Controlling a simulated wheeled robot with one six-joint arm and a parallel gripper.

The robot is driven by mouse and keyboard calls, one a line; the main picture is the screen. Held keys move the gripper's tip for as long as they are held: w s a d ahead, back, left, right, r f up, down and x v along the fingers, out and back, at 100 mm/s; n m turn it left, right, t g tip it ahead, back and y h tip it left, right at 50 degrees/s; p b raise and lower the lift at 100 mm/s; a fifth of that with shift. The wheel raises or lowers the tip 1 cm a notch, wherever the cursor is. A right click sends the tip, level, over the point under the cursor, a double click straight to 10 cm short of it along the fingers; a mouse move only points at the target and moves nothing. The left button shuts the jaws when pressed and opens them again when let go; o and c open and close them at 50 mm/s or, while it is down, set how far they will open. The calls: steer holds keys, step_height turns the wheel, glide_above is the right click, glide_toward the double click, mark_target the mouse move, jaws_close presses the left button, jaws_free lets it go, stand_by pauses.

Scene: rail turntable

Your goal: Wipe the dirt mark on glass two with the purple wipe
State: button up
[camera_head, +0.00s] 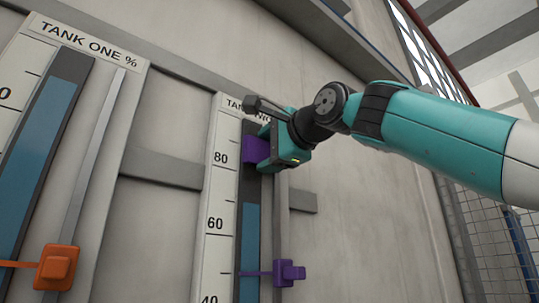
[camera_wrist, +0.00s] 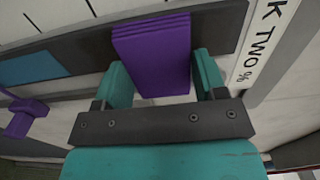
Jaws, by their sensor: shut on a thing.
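My gripper (camera_head: 270,150) is shut on the purple wipe (camera_head: 253,149), a block with stacked layers. In the wrist view the wipe (camera_wrist: 152,55) sits between the two teal fingers of my gripper (camera_wrist: 160,80). The wipe is at the upper, dark part of glass two (camera_head: 248,225), near the 80 mark. It looks to be against the glass, but I cannot tell if it touches. Glass two also shows in the wrist view (camera_wrist: 85,55), with its blue column to the left. No dirt mark is visible; the wipe and gripper hide part of the glass.
A purple slider pointer (camera_head: 289,273) sits on the rail beside glass two, below my gripper. Tank one's gauge (camera_head: 45,150) is at the left, with an orange slider pointer (camera_head: 57,268). A grey horizontal bar (camera_head: 165,169) crosses the wall between the gauges.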

mark_target(249, 147)
steer(key=shift+s+a, duration=0.6)
steer(key=shift+a, duration=0.25)
steer(key=shift+s+a, duration=0.55)
steer(key=shift+a, duration=0.25)
steer(key=shift+w+d, duration=0.65)
steer(key=shift+d, duration=0.2)
steer(key=shift+w+d, duration=0.6)
steer(key=shift+d, duration=0.2)
steer(key=shift+s+d+f+b, duration=0.15)
steer(key=shift+s+d+b, duration=0.05)
steer(key=shift+s+b, duration=0.1)
steer(key=b+v, duration=0.1)
steer(key=v, duration=0.1)
steer(key=shift+s+d, duration=0.25)
steer(key=shift+s, duration=0.05)
steer(key=shift+b+v, duration=0.45)
steer(key=shift+v, duration=0.8)
steer(key=shift+s, duration=0.1)
steer(key=v, duration=0.2)
steer(key=shift+s+d+b, duration=0.25)
steer(key=shift+s+b, duration=0.05)
steer(key=shift+s, duration=0.05)
